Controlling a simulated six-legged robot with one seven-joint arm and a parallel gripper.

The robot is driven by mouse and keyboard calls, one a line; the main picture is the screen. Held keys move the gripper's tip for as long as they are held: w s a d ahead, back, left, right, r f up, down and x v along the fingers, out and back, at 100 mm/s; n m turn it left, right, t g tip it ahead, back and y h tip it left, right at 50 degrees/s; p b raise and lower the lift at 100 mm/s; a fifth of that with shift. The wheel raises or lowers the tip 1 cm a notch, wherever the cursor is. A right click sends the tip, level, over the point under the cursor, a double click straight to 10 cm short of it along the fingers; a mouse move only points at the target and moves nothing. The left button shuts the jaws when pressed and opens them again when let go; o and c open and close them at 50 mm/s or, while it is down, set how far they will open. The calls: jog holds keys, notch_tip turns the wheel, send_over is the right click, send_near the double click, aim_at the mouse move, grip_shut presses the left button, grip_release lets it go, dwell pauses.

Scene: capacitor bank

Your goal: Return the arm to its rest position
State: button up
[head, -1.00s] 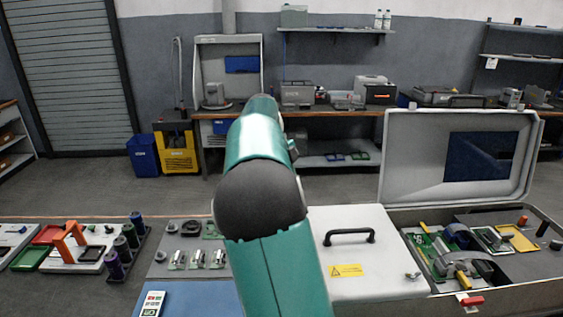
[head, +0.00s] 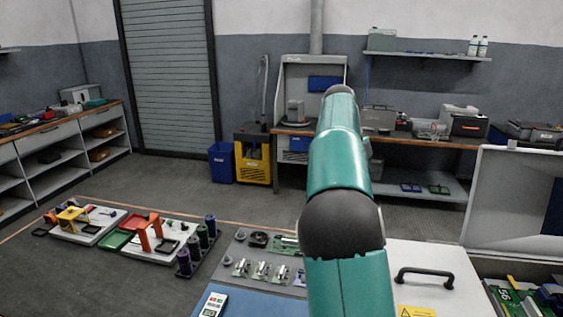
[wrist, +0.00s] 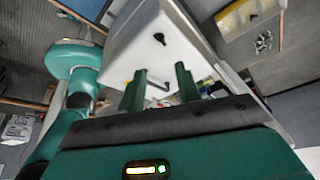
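My teal arm (head: 340,190) with its dark rounded joint rises from the bottom of the head view and points away over the workbench area. My gripper (wrist: 160,70) shows in the wrist view with its two dark green fingers apart and nothing visible between them. The gripper cannot be seen in the head view. Beyond the fingers, the wrist view shows a tilted white surface, likely a case lid (wrist: 150,40), and blurred small parts partly hidden by the fingers.
A white panel with a black handle (head: 425,272) and an open case (head: 510,205) stand at the right. Capacitors (head: 262,270), a meter (head: 212,304) and orange-handled trays (head: 150,238) lie left of the arm. Open floor (head: 230,205) lies beyond.

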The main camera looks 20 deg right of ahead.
jog(key=s+a+f+n+t+y, duration=0.1)
jog(key=s+a+n+t, duration=0.2)
jog(key=s+a+n, duration=0.45)
jog(key=s+a+n+t+y, duration=0.1)
jog(key=s+a+n+t, duration=0.25)
jog(key=a+n, duration=0.6)
jog(key=s+a+f+n+t, duration=0.3)
jog(key=s+a+f+n, duration=0.5)
jog(key=s+a+n, duration=0.3)
jog(key=n, duration=0.3)
jog(key=shift+s+f, duration=0.25)
jog(key=shift+s, duration=0.05)
jog(key=shift+d, duration=0.15)
